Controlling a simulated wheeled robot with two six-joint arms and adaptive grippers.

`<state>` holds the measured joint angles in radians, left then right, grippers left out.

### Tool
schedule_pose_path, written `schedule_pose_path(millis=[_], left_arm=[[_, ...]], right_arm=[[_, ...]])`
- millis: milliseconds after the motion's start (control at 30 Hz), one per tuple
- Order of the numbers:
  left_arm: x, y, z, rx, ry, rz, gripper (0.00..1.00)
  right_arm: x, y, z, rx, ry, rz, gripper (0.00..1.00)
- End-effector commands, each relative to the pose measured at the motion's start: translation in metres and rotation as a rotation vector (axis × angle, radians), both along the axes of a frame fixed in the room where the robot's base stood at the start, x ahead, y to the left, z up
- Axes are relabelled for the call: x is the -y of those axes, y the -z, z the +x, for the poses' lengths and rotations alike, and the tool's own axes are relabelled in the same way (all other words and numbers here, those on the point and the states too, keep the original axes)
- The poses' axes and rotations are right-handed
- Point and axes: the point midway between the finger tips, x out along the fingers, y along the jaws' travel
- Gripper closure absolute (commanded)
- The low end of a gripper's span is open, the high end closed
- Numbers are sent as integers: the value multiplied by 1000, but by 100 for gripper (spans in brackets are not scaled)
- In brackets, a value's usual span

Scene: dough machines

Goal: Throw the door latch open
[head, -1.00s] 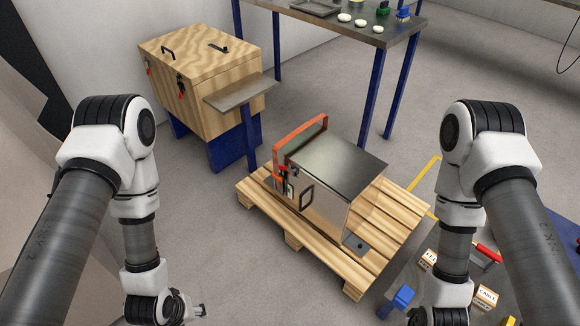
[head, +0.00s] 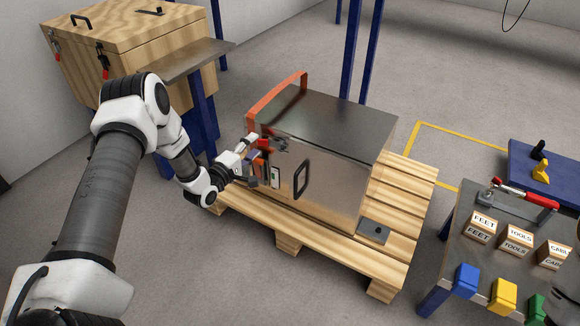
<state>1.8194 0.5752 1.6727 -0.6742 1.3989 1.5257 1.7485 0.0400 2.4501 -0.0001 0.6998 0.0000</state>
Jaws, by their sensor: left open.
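The metal machine (head: 335,125) sits on a wooden pallet, with an orange bar handle (head: 275,98) along its top left edge. Its front door (head: 325,190) carries a black pull handle (head: 301,180). The door latch (head: 264,143), with a red grip, is at the upper left of the front. My left gripper (head: 253,160) is open at the left end of the front, right beside the latch. Its fingers partly cover the latch area, and I cannot tell whether they touch it. My right gripper is out of view.
The pallet (head: 400,235) extends around the machine. A wooden chest (head: 135,55) and a grey shelf (head: 185,60) stand at the back left. At the right, a low table (head: 447,262) holds labelled boxes (head: 480,228), coloured bins and a red-handled clamp (head: 525,193).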

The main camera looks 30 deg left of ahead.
Motion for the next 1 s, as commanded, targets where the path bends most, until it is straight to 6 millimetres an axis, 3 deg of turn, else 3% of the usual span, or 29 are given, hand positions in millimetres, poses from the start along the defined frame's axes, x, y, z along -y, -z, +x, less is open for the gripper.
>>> schedule_pose_path(millis=[33, 133, 267, 700, 967, 1000], left_arm=[[-9, 33, -2, 4, -18, -4, 48], [-16, 43, -4, 7, -32, -9, 48], [-15, 42, 2, 7, -30, -7, 48], [-8, 42, 71, 4, -29, -6, 48], [-8, 40, 74, 3, -30, -7, 48], [-8, 40, 74, 3, -30, -7, 62]], right_arm=[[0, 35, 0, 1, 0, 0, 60], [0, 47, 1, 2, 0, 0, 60], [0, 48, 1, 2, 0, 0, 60], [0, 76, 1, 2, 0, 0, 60], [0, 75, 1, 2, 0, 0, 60], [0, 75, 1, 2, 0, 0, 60]])
